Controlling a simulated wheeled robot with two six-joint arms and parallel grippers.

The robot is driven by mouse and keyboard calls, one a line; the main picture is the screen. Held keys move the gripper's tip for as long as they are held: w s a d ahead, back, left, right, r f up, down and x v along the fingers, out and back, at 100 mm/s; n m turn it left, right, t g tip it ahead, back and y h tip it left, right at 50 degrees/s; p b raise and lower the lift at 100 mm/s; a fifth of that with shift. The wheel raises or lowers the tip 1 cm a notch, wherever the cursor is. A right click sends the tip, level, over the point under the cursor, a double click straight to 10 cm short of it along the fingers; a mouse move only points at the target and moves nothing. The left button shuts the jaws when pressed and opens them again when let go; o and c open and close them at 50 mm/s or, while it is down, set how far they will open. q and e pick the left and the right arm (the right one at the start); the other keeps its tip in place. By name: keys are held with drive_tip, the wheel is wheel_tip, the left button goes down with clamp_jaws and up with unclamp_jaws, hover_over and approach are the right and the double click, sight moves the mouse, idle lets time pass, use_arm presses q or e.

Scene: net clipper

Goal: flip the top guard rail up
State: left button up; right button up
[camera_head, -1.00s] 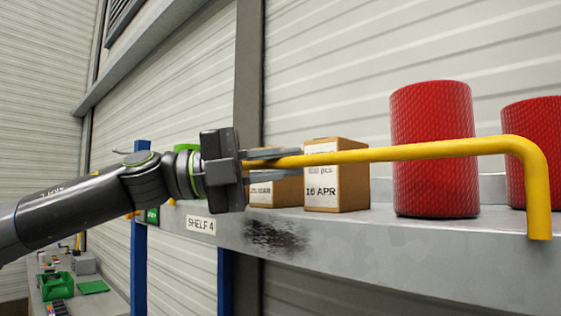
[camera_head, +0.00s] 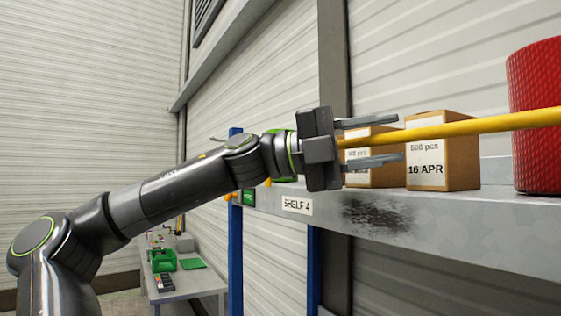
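The top guard rail is a yellow bar (camera_head: 480,127) that runs along the front of the shelf, above its edge, and leaves the picture at the right. My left gripper (camera_head: 385,141) is at the left part of the rail. Its two grey fingers are apart, one above the bar and one below it, with gaps visible, so it is open around the rail. The rail's left end is hidden behind the gripper body. My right gripper is not in view.
The grey shelf (camera_head: 470,222) carries a "SHELF 4" label (camera_head: 297,205). Cardboard boxes (camera_head: 443,150) and a red roll (camera_head: 537,120) stand on it behind the rail. A blue post (camera_head: 235,220) stands left. A table (camera_head: 190,284) with a green bin (camera_head: 163,260) is lower left.

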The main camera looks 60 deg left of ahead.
use_arm(q)
drive_tip(key=b+v, duration=1.1)
drive_tip(key=v, duration=0.5)
drive_tip(key=shift+s+a+f+b, duration=0.25)
drive_tip(key=shift+a+b, duration=0.05)
drive_tip(key=shift+b, duration=0.1)
